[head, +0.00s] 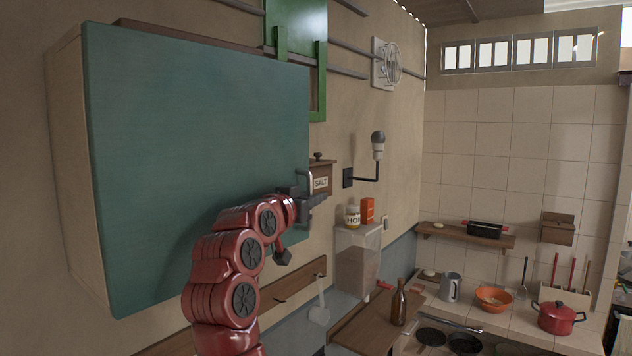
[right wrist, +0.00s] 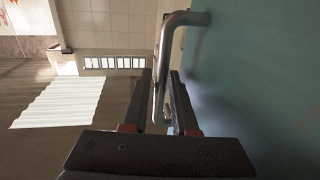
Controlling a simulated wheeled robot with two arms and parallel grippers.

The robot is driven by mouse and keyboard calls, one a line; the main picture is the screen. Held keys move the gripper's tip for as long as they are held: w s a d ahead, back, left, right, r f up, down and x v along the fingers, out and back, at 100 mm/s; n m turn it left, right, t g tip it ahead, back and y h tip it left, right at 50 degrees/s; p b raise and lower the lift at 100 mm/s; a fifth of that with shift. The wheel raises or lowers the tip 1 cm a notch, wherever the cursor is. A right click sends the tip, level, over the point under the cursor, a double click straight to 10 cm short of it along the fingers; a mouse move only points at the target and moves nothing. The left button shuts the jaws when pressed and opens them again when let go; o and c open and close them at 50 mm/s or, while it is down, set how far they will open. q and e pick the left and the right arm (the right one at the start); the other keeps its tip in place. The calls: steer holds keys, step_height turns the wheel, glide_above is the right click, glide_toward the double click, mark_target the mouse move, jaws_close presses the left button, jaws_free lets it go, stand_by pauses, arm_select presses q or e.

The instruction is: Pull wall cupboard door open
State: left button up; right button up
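The wall cupboard has a beige side (head: 73,170) and a large flat teal door (head: 190,150), which looks shut against the cupboard body. A grey metal bar handle (head: 306,181) stands at the door's right edge. My right gripper (head: 305,198) is at this handle, and my red arm covers the door's lower right part. In the right wrist view, the handle (right wrist: 184,19) passes between the two fingers of my right gripper (right wrist: 161,78). A gap shows beside the bar, so the fingers look open around it. The teal door (right wrist: 260,70) fills the right side there. My left gripper is not in view.
A wooden salt box (head: 321,178) hangs on the wall just beyond the handle. A clear container (head: 357,262) with a jar and an orange box on top stands below. A brown bottle (head: 398,304) and a red pot (head: 557,317) stand farther right on the counter.

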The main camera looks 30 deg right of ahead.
steer(key=shift+x, duration=1.1)
steer(key=shift+c, duration=0.3)
jaws_close()
steer(key=shift+a, duration=0.1)
